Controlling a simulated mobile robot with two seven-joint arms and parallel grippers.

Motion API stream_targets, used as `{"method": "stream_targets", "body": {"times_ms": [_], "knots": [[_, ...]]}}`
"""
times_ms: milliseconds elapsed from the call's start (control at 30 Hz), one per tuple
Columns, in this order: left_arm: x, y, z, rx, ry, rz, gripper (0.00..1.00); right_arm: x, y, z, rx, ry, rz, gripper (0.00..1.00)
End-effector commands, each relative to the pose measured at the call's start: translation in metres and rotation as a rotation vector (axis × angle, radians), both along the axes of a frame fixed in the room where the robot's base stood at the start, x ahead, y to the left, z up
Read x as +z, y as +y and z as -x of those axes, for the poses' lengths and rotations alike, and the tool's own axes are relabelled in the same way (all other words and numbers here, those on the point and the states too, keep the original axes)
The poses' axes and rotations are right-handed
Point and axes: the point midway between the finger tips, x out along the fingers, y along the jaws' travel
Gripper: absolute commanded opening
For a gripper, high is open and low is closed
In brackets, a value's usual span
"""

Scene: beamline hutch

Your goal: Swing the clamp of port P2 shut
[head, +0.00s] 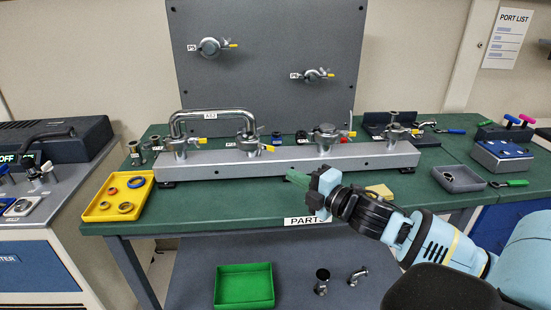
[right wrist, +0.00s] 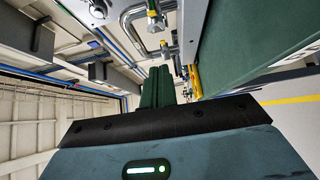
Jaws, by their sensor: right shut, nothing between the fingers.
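A grey manifold bar (head: 290,161) on the green bench carries a row of clamped ports. A bent metal tube (head: 212,111) joins the two left ports. The second port's clamp (head: 248,146) has a yellow-tipped handle, at the tube's right foot. The third port (head: 325,136) has a cap, with red and yellow parts and an upright rod on its right. The port labels are too small to read, so I cannot tell which is P2. My right gripper (head: 298,179) is shut and empty in front of the bar; its green fingers also show in the right wrist view (right wrist: 155,88). My left gripper is not visible.
A yellow tray (head: 88,209) with rings sits at the bench's left. A grey bin (head: 458,179) stands at the right. An upright panel (head: 265,100) with two clamped ports rises behind the bar. A green tray (head: 244,302) lies below.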

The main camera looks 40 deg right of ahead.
Motion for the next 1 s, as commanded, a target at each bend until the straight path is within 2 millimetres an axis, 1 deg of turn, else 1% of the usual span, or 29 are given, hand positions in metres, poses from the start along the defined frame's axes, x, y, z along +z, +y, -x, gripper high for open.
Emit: {"method": "stream_targets", "body": {"times_ms": [167,267,567,833,1000], "knots": [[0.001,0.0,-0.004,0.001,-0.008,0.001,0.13,0.001,0.001,-0.008,0.0,-0.002,-0.001,0.0],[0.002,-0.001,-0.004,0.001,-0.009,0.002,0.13,0.001,0.002,-0.017,0.0,-0.003,-0.002,0.0],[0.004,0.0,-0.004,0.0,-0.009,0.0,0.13,0.002,0.008,-0.049,0.0,-0.004,-0.002,0.0],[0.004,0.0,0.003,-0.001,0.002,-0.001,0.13,0.002,0.012,-0.081,-0.001,-0.004,-0.002,0.0],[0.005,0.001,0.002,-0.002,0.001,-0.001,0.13,0.002,0.014,-0.102,-0.001,-0.003,-0.001,0.0]]}}
